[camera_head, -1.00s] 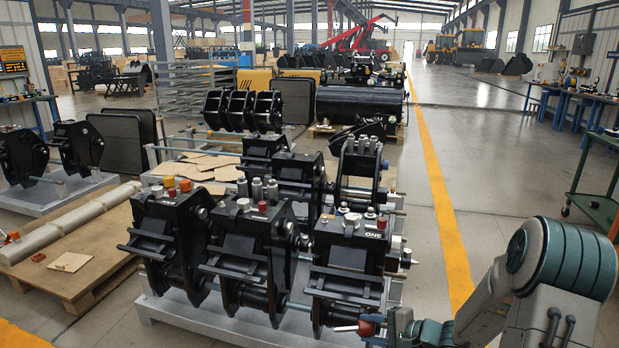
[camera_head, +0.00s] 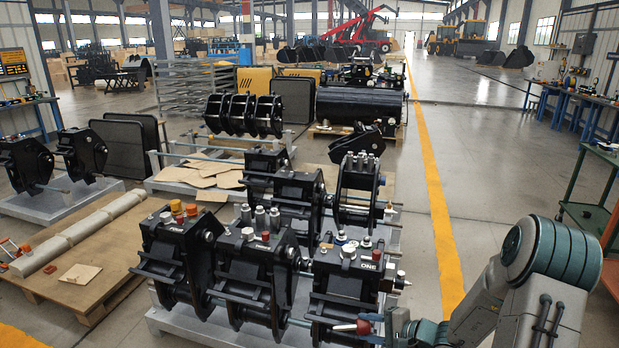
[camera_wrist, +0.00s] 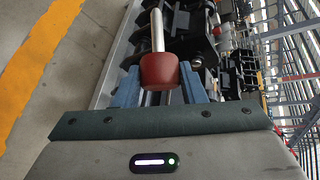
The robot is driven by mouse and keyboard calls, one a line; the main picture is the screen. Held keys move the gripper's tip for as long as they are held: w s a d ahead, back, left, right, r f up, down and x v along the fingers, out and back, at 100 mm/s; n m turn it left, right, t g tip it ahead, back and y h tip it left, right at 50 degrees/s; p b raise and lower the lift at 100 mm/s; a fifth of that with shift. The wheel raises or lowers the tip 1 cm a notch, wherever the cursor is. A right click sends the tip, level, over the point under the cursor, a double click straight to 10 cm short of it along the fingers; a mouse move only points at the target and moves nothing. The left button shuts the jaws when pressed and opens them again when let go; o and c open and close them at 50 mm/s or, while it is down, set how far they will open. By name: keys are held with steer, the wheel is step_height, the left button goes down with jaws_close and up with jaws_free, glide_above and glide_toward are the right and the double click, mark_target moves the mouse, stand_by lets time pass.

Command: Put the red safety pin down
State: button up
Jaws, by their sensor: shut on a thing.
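The red safety pin (camera_wrist: 160,71) is between the two blue-grey fingers of my gripper (camera_wrist: 160,88) in the wrist view. Its red head is gripped and its silver shaft points away from the gripper. In the head view the pin's red head (camera_head: 364,327) shows low at the front of the nearest right coupler (camera_head: 346,285), with the pale shaft pointing left. My gripper (camera_head: 378,326) is just right of it, partly cut off by the frame's lower edge. I cannot tell whether the shaft touches the coupler.
Several black couplers stand on a grey pallet frame (camera_head: 170,322). A wooden pallet (camera_head: 100,262) with a pale roll (camera_head: 75,235) lies to the left. The floor right of the couplers is clear, with a yellow line (camera_head: 443,235).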

steer(key=shift+w+a+r+m+t, duration=0.15)
steer(key=shift+a+r+m+t, duration=0.2)
steer(key=shift+m+t, duration=0.15)
steer(key=shift+w+a+m+t+h, duration=0.1)
steer(key=shift+m+t+h, duration=0.5)
steer(key=shift+m+h, duration=0.15)
steer(key=shift+m+t+h, duration=0.6)
steer(key=shift+m+h, duration=0.15)
steer(key=shift+s+d+f+m+t+h, duration=0.2)
steer(key=shift+d+m+t+h, duration=0.1)
steer(key=shift+d+m+h, duration=0.3)
step_height(320, 180, up, 11)
steer(key=w+m+t+h, duration=0.1)
steer(key=w+m+h, duration=0.1)
steer(key=shift+a+r+h, duration=0.2)
steer(key=shift+h, duration=0.1)
steer(key=shift+w+d, duration=0.1)
